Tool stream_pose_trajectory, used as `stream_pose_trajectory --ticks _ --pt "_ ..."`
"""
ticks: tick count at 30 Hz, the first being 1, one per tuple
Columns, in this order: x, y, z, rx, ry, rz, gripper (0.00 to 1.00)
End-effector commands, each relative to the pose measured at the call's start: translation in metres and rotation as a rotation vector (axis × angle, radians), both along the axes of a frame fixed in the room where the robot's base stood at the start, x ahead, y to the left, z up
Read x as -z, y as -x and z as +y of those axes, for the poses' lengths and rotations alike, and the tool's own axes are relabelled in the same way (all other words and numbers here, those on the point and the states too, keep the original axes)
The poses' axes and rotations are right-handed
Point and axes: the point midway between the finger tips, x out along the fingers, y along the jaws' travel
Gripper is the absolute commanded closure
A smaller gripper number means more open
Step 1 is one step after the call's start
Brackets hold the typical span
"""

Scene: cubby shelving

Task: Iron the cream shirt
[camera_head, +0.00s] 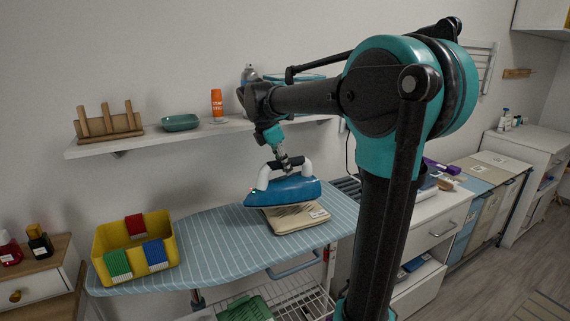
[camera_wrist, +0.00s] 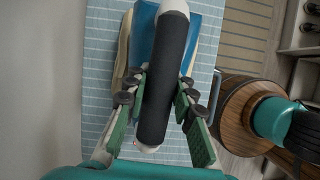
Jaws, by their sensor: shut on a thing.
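My gripper (camera_head: 284,164) is shut on the handle of a blue iron (camera_head: 291,192). In the wrist view the fingers of my gripper (camera_wrist: 158,92) lie on both sides of the dark handle (camera_wrist: 165,75). The iron is over the folded cream shirt (camera_head: 293,219) on the blue striped ironing board (camera_head: 205,243). I cannot tell whether its soleplate touches the cloth. Part of the shirt is hidden beneath the iron; in the wrist view a cream edge (camera_wrist: 122,56) shows beside it.
A yellow bin (camera_head: 164,227) with red, green and blue pieces stands on the board's left end. A wall shelf (camera_head: 190,133) behind holds a wooden rack (camera_head: 107,124), a green bowl (camera_head: 180,122) and an orange bottle (camera_head: 217,104). A white cabinet (camera_head: 428,238) stands to the right.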

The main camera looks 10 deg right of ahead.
Motion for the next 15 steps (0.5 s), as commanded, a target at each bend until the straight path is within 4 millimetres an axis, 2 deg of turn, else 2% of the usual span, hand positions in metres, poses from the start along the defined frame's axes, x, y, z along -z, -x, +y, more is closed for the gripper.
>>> stream_pose_trajectory --ticks 9,15 --pt "0.024 -0.001 0.000 0.000 0.001 0.000 1.00" --pt "0.033 0.000 0.000 0.000 0.001 0.000 1.00"
